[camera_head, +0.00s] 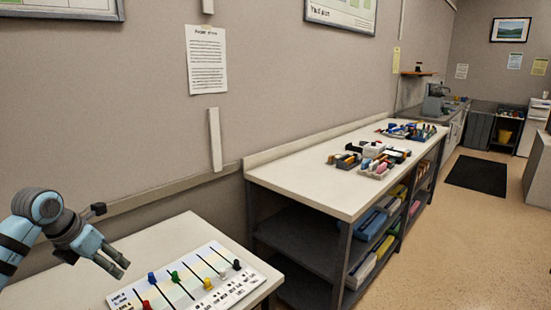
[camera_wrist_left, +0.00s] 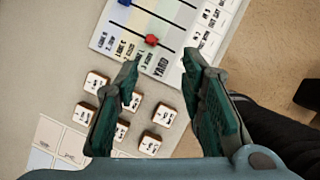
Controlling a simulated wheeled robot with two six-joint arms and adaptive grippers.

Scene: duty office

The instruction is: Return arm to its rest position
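My left gripper (camera_head: 117,267) comes in from the left in the head view and hangs above the small table, left of the slider board (camera_head: 222,282). In the left wrist view its two fingers (camera_wrist_left: 163,60) are spread apart with nothing held between them. The white board has black slots and coloured knobs. A red knob (camera_wrist_left: 151,40) and part of a blue knob (camera_wrist_left: 124,3) show beyond the fingertips, apart from them. My right gripper is in neither view.
Several small labelled blocks (camera_wrist_left: 164,115) lie under and beside the left fingers, some partly hidden. A gridded sheet (camera_wrist_left: 50,140) lies at lower left. A long workbench (camera_head: 312,184) with loose items stands to the right. The floor (camera_head: 450,240) beyond it is largely clear.

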